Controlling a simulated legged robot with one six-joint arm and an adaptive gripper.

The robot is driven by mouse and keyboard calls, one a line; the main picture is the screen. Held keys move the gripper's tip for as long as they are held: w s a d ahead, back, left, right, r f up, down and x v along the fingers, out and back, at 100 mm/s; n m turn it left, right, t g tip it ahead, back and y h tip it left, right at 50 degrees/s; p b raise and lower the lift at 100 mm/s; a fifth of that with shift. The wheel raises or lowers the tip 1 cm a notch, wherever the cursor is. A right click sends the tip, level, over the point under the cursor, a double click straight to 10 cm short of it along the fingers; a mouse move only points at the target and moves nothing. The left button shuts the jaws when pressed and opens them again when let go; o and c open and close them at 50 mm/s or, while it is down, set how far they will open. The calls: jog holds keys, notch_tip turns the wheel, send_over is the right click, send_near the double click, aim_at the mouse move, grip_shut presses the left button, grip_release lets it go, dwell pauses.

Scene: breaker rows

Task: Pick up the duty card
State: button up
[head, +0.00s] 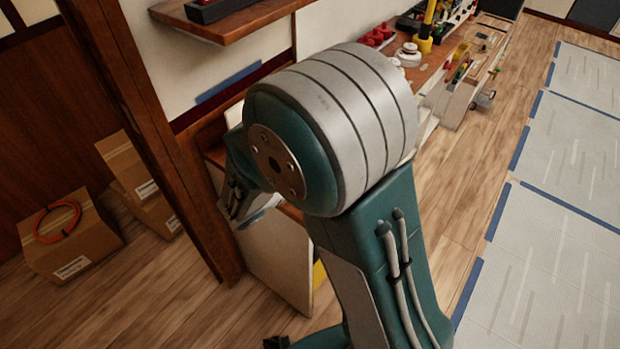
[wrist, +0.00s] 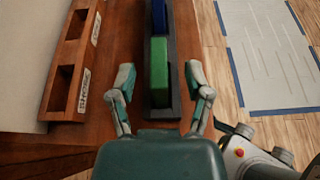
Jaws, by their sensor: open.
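In the wrist view my gripper (wrist: 159,82) is open, with nothing between its fingers. A green block-like piece (wrist: 160,70) lies between and just beyond the fingertips, apart from both. It sits in a narrow dark holder (wrist: 174,108), with a blue piece (wrist: 158,16) farther along the same holder. I cannot make out which thing, if any, is the duty card. In the head view my arm hides the work spot and the gripper's fingers.
A wooden rack (wrist: 68,55) with openings and white labels stands left of the holder in the wrist view. In the head view, a wooden shelf (head: 222,22) is above left, cardboard boxes (head: 72,237) stand on the floor, and red items (head: 376,37) sit along the bench.

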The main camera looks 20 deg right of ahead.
jog(key=x, duration=0.4)
jog(key=shift+w+f, duration=0.15)
jog(key=shift+w, duration=0.1)
grip_shut()
